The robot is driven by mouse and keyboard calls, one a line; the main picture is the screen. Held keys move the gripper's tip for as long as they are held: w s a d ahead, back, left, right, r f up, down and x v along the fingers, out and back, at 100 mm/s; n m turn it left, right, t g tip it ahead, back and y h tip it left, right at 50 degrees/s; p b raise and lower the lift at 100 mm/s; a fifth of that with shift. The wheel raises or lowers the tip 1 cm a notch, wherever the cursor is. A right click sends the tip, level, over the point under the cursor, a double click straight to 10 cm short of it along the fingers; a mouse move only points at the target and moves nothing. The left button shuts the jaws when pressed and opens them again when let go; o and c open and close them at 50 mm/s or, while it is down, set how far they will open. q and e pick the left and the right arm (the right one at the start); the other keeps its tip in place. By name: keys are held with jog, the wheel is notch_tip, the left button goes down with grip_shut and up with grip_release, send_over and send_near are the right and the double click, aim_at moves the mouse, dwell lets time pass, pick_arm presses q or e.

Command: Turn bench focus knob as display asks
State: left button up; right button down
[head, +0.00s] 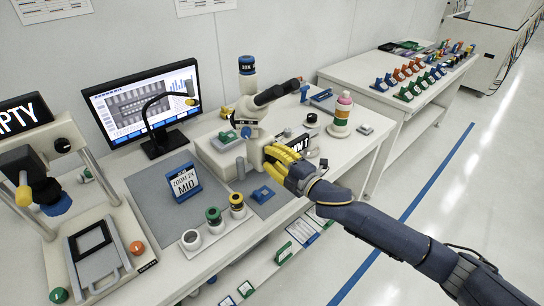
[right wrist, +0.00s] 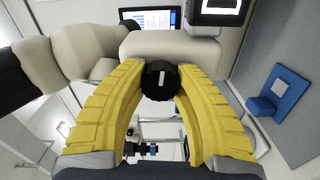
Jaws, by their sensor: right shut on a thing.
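The bench microscope (head: 252,118) stands on the bench, cream with dark eyepieces. Its black focus knob (right wrist: 159,79) shows in the right wrist view with a white mark upright; the gripper hides it in the head view. My right gripper (right wrist: 160,84) is shut on the knob, with a yellow finger on each side; it also shows at the microscope's side in the head view (head: 272,157). A blue-framed card (head: 178,184) left of the microscope reads "ZOOM 2X MID". A small black display (head: 298,144) behind my gripper is partly hidden. My left gripper is out of view.
A monitor (head: 140,101) stands behind the grey mat (head: 150,186). A holder with several round parts (head: 214,228) is at the front edge. A press-like fixture (head: 92,250) is at left.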

jog(key=shift+a+r+n, duration=0.1)
jog(key=shift+n, duration=0.5)
jog(key=shift+s, duration=0.1)
jog(key=c, duration=0.9)
grip_release()
jog(key=v, duration=1.2)
